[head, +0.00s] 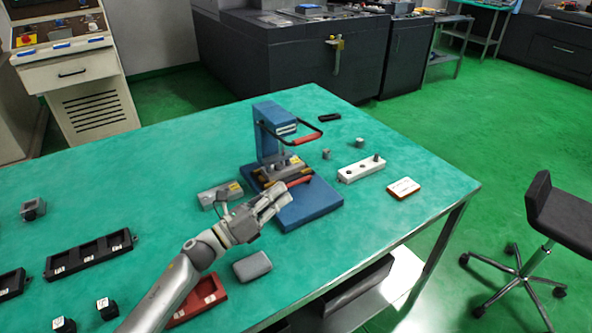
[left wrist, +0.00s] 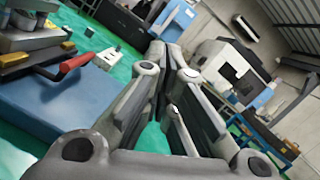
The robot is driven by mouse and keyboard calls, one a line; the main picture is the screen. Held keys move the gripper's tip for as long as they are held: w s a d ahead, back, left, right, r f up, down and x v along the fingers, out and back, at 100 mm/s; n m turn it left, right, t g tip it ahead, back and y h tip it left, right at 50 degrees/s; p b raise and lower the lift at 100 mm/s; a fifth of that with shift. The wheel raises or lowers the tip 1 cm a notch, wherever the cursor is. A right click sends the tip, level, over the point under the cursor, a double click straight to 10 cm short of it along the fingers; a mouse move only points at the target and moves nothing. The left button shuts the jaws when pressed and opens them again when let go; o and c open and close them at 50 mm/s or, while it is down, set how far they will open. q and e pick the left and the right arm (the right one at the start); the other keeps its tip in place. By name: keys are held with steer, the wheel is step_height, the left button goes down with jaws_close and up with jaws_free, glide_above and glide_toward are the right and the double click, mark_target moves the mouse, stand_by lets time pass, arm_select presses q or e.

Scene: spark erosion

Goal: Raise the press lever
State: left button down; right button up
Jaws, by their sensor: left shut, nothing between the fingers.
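The blue press (head: 268,130) stands on the teal table. A black bar with a red grip, the press lever (head: 305,139), reaches out from its upper part to the right. A second, lower red handle (head: 298,182) sticks out from the grey and yellow fixture on the press base (head: 312,205). That lower handle also shows in the left wrist view (left wrist: 77,63), left of my fingers and apart from them. My left gripper (head: 283,194) is shut and empty, over the front left of the base and close to the lower handle. My right gripper is out of view.
A grey box-like part (head: 219,194) lies left of the press and a grey block (head: 252,266) in front. A white holed block (head: 361,169) and a small white and red box (head: 403,188) lie right. Black trays (head: 90,254) are at left. A stool (head: 560,215) stands off the table.

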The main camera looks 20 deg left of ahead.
arm_select(q)
steer(key=w+d+r+p, duration=0.3)
steer(key=w+r+p, duration=0.1)
steer(key=w, duration=0.5)
steer(key=shift+d+r, duration=0.25)
steer(key=shift+r, duration=0.55)
steer(key=shift+w+r+p, duration=0.1)
steer(key=shift+r+p, duration=0.05)
steer(key=shift+p, duration=0.15)
